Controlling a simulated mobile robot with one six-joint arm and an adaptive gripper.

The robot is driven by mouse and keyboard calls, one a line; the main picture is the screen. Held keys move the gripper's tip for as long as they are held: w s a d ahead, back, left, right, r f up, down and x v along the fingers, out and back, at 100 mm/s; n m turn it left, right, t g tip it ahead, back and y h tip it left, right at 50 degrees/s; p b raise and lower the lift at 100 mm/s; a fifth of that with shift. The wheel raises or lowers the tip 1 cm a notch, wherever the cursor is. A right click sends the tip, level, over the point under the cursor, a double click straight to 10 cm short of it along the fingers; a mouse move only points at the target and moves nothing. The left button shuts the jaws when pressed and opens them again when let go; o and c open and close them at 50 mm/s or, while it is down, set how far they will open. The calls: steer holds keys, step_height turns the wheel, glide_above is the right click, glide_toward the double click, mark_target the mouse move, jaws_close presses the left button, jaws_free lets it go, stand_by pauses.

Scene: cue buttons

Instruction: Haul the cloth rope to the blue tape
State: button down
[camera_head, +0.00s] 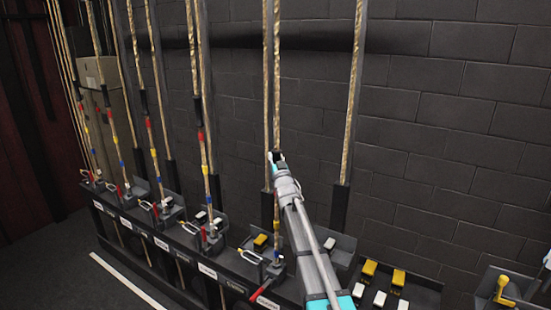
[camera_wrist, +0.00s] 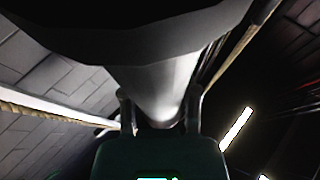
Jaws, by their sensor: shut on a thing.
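A tan cloth rope (camera_head: 277,75) hangs in the middle of the head view, close beside a second tan rope (camera_head: 267,75). My gripper (camera_head: 277,157) is at this pair and shut on a rope; which strand is between the fingers is hard to tell. Below it, the rope carries small coloured tape bands (camera_head: 277,228), partly beside my arm; I cannot make out a blue one there for sure. In the wrist view my gripper (camera_wrist: 160,118) shows two dark fingers, and a tan rope (camera_wrist: 50,112) runs in from the left. The grip point itself is hidden.
More ropes with red, yellow and blue bands (camera_head: 154,155) hang to the left. A dark rail (camera_head: 205,285) with labels and rope locks runs below. Yellow and white blocks (camera_head: 369,268) sit at lower right. A grey block wall (camera_head: 450,110) stands behind.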

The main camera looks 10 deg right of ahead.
steer(key=shift+f, duration=0.3)
steer(key=c, duration=0.6)
jaws_free()
steer(key=shift+r, duration=0.2)
